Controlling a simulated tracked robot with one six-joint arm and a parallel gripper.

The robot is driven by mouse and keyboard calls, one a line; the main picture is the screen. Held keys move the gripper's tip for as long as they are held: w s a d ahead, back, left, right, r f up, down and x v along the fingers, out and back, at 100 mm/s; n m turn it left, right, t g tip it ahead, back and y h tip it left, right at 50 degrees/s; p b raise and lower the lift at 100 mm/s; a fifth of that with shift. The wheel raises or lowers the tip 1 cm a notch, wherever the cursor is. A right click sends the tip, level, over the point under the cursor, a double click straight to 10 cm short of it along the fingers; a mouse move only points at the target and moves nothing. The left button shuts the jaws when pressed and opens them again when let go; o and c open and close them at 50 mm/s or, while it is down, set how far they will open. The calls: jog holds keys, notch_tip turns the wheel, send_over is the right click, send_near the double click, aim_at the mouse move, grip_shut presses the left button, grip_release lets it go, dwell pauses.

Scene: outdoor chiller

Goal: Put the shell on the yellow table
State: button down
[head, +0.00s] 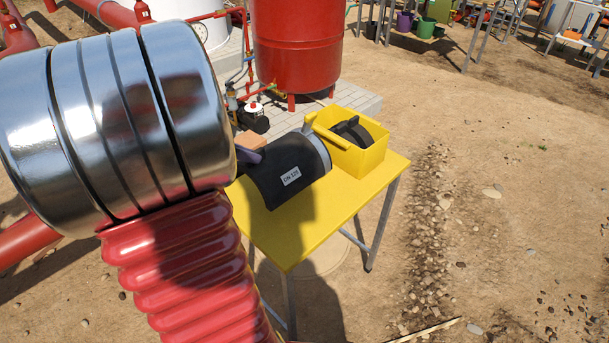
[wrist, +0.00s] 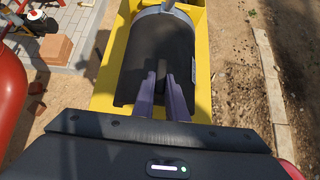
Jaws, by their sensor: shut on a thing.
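The shell (head: 300,165) is a dark, curved half-pipe piece with a white "DN 125" label and a grey band at its far end. It is over the yellow table (head: 315,228) in the head view. Whether its lower edges touch the top cannot be told. In the wrist view the shell (wrist: 158,60) extends ahead, with yellow on both sides. My gripper (wrist: 165,85) has purple fingers closed on the near edge of the shell. In the head view only a bit of a purple finger (head: 247,155) shows; my arm hides the rest.
A yellow box (head: 368,155) with a dark round item stands at the table's far end, close beside the shell. A red tank (head: 297,45) and paving lie behind. Reddish blocks (wrist: 55,48) lie on the left in the wrist view. Bare ground is open on the right.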

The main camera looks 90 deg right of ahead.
aim_at(245, 171)
jog(key=shift+f, duration=3.1)
jog(key=shift+f, duration=1.85)
jog(key=c, duration=1.8)
grip_release()
jog(key=shift+f, duration=0.1)
jog(key=shift+o, duration=0.2)
jog(key=v, duration=1.2)
jog(key=shift+w+d, duration=0.1)
